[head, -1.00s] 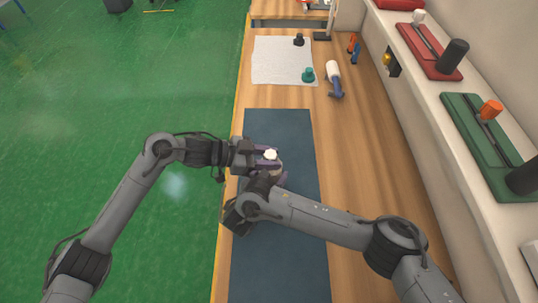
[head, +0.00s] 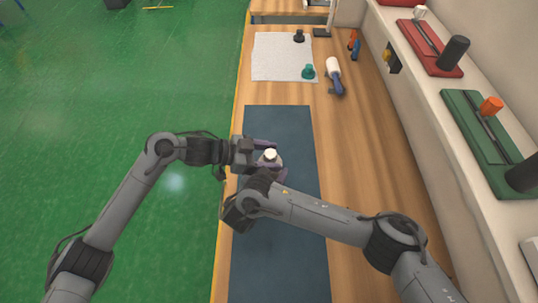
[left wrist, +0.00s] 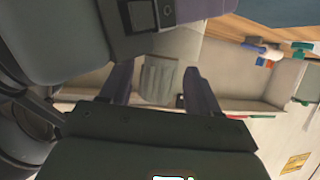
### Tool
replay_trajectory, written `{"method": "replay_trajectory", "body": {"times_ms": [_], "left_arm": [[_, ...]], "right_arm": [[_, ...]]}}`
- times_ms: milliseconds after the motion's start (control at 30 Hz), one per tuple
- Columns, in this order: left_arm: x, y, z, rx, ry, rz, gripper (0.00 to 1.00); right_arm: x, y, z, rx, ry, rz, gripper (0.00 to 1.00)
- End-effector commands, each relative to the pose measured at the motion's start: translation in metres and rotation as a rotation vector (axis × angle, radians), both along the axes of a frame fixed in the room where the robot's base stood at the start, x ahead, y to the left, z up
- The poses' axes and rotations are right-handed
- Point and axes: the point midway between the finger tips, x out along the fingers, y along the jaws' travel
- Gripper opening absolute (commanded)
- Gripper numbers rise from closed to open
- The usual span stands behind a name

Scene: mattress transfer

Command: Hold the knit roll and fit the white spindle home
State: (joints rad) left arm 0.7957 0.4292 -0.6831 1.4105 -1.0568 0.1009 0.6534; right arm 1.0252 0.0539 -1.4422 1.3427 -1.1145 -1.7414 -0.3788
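The knit roll (head: 272,163) stands grey over the dark mat (head: 285,250), with the round white spindle top (head: 270,153) showing at its upper end. How deep the spindle sits cannot be told. My left gripper (head: 268,158) reaches in from the left with its fingers spread around the roll. In the left wrist view the ribbed grey roll (left wrist: 157,80) lies between the two fingers, with gaps beside it. My right gripper is close below the roll in the head view, its fingertips largely hidden by its own wrist.
A white cloth (head: 272,58) holds a teal knob (head: 308,71) and a black knob (head: 299,37). A white and blue tool (head: 334,76) lies right of it. Red (head: 420,48) and green (head: 478,130) fixtures stand on the right ledge. The near mat is clear.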

Motion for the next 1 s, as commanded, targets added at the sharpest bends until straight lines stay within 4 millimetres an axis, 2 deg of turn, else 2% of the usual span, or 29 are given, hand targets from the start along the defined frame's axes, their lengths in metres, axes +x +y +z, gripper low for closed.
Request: {"method": "replay_trajectory", "body": {"times_ms": [233,367,800,1000], "left_arm": [[-0.004,0.000,-0.005,0.008,0.009,-0.008,0.66],[-0.005,0.008,-0.003,0.008,0.009,-0.005,0.66],[-0.014,0.074,0.030,0.004,0.002,0.000,0.66],[-0.018,0.098,0.041,0.002,0.000,0.000,0.66]], "right_arm": [[0.001,0.000,0.000,-0.001,-0.001,-0.001,0.49],[0.001,0.000,0.000,-0.001,-0.001,-0.001,0.49],[0.001,-0.001,0.000,-0.001,-0.001,-0.001,0.49],[0.000,0.000,0.000,0.000,0.000,-0.001,0.49]]}}
